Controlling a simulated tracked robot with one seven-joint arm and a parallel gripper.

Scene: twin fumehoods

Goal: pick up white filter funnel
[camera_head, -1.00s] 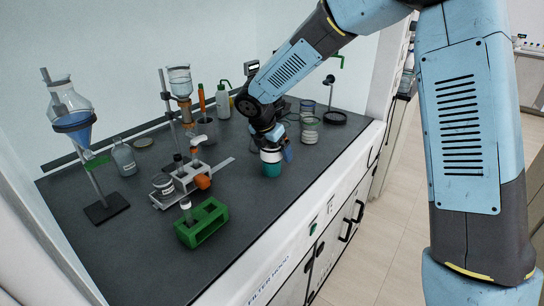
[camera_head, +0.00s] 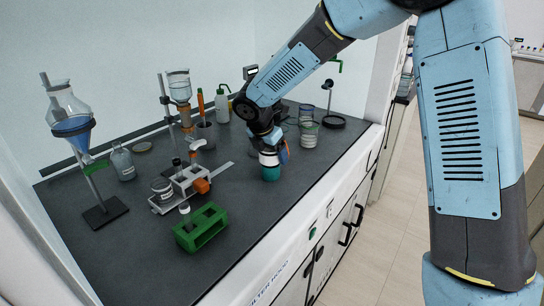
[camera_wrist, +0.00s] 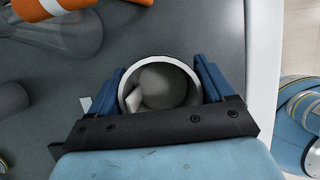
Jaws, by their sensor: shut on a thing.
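The white filter funnel (camera_head: 268,159) is a short white cylinder above a teal part (camera_head: 270,174) on the fumehood bench. I cannot tell whether the two are joined. In the wrist view, the funnel's round white rim (camera_wrist: 160,60) is seen from above, with a grey inside and a small pale patch in it. My gripper (camera_wrist: 162,88) is shut on the funnel, with one blue finger against each side. In the head view, my gripper (camera_head: 268,146) reaches down over the funnel and hides part of its top.
Banded glass jars (camera_head: 309,133) stand just right of my gripper. A grey holder (camera_head: 183,184) and green rack (camera_head: 201,227) lie to the left. A stand with a blue-filled funnel (camera_head: 70,122) is at far left. The bench front is clear.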

